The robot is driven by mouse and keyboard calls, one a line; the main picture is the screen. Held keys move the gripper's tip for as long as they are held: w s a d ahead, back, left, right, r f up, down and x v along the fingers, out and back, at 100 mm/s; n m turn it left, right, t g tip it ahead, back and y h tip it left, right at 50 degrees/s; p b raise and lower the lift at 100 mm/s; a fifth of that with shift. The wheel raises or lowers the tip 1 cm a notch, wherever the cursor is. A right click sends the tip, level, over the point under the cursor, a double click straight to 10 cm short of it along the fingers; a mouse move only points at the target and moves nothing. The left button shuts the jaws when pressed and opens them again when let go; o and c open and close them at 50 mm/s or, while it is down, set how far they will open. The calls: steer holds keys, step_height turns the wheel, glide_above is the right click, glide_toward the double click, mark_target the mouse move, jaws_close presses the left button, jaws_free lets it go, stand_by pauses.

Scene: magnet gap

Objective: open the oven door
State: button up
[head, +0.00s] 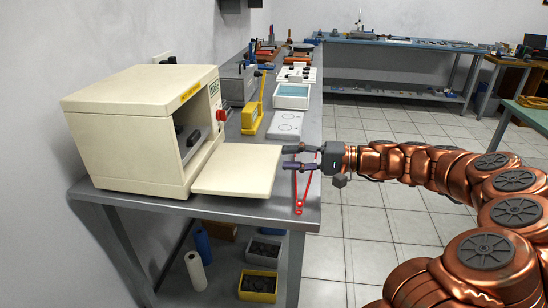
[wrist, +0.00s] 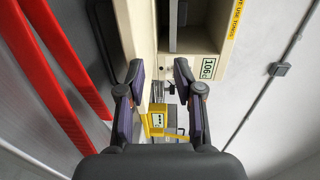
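The oven (head: 125,130) is a cream box on the left end of the bench. Its door (head: 238,170) is swung down and lies about level in front of the dark opening. My gripper (head: 287,157) is at the door's outer right edge, with its fingers apart. In the wrist view the gripper (wrist: 153,100) is open, and the door (wrist: 138,35) shows as a cream slab between the finger lines, nearer the left finger. I cannot tell whether a finger touches it. The oven front with its 106 label (wrist: 208,67) shows beyond.
Red tongs (head: 301,195) lie on the bench (head: 313,125) below my gripper. A yellow device (head: 252,118), a white box (head: 291,97) and a white plate (head: 286,126) stand behind the door. Bins (head: 258,288) sit on the shelf below. The tiled floor at right is clear.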

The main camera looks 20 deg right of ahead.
steer(key=shift+v, duration=2.8)
